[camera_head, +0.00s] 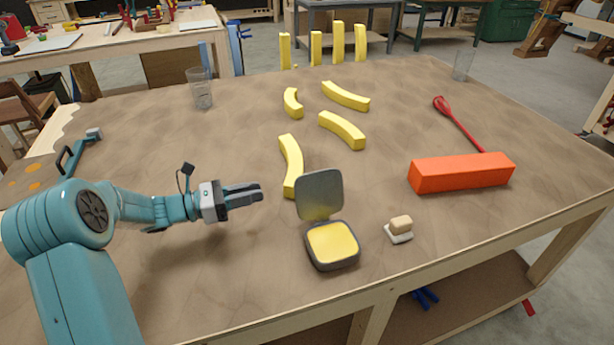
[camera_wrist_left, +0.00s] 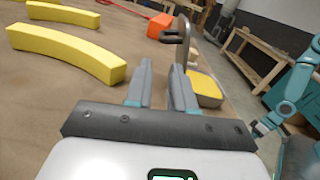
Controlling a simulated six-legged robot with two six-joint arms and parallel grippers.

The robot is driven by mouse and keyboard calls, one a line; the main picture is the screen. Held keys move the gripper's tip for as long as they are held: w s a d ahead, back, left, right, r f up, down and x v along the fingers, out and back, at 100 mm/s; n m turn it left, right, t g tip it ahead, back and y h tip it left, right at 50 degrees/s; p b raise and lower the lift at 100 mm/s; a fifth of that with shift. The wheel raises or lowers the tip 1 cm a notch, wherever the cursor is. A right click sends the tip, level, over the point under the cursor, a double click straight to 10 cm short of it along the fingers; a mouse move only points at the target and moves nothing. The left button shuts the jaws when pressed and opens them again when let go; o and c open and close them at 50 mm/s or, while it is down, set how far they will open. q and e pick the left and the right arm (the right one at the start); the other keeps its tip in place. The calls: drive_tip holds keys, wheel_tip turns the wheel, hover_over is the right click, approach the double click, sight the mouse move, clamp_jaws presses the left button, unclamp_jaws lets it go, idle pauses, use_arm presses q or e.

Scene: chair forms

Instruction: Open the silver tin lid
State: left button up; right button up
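The silver tin (camera_head: 333,246) stands near the front edge of the table, with a yellow inside. Its grey lid (camera_head: 320,194) is raised, standing nearly upright at the back of the tin. In the left wrist view the tin (camera_wrist_left: 205,88) is just beyond the fingers on the right, with the lid (camera_wrist_left: 183,42) seen nearly edge-on. My left gripper (camera_head: 260,192) is left of the lid, apart from it, pointing right. Its fingers (camera_wrist_left: 161,68) have a narrow gap with nothing between them.
Several yellow curved blocks (camera_head: 342,130) lie behind the tin. An orange block (camera_head: 461,172) and red whisk-like tool (camera_head: 458,122) are at the right. A small tan block on a white base (camera_head: 400,229) is right of the tin. A glass (camera_head: 202,88) stands farther back.

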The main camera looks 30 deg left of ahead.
sight(309, 181)
use_arm(q)
drive_tip(key=p+x, duration=0.2)
drive_tip(key=x, duration=1.1)
drive_tip(key=shift+s+d, duration=0.15)
drive_tip(key=shift+w+d, duration=0.25)
drive_tip(key=shift+w, duration=0.15)
clamp_jaws()
